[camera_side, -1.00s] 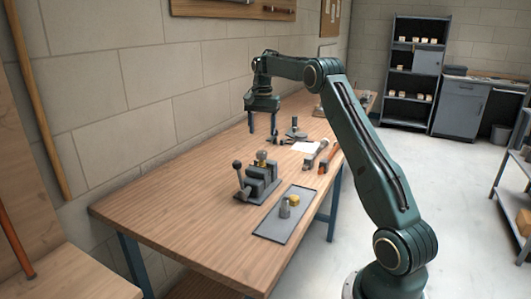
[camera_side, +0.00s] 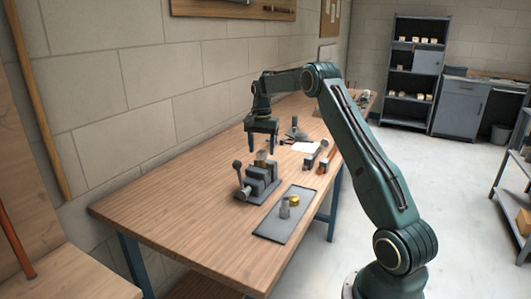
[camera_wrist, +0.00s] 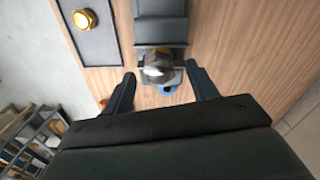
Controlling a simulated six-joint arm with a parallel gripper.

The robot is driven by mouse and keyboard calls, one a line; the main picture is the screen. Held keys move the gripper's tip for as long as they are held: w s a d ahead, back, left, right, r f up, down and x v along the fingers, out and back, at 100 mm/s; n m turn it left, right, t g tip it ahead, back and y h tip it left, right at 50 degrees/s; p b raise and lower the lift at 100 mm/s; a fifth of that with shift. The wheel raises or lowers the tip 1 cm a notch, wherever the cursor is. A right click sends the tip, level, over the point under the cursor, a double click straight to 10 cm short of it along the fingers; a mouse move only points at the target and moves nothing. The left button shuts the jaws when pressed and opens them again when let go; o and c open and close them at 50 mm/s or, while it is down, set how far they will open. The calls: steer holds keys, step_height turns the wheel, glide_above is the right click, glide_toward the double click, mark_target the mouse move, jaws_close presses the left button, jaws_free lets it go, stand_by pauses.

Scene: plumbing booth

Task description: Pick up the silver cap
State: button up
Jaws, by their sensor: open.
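In the wrist view the brass nut (camera_wrist: 85,19) lies on the tray at upper left; the silver cylinder is not seen there. My gripper (camera_side: 262,146) is open above the grey vise (camera_side: 262,181), left of and behind the tray. In the wrist view a shiny grey rounded piece (camera_wrist: 157,68) shows between my open fingers; I cannot tell whether it is held in the vise.
The vise's ball-ended lever (camera_side: 238,166) rises at its left. Behind lie a white sheet (camera_side: 305,147), a grey tool (camera_side: 317,155) and a red-handled tool (camera_side: 326,160). A round-based grey part (camera_side: 297,134) stands farther back. The front left of the wooden bench (camera_side: 170,218) is clear.

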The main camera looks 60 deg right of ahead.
steer(key=shift+f, duration=0.55)
steer(key=shift+c, duration=0.2)
steer(key=c, duration=1)
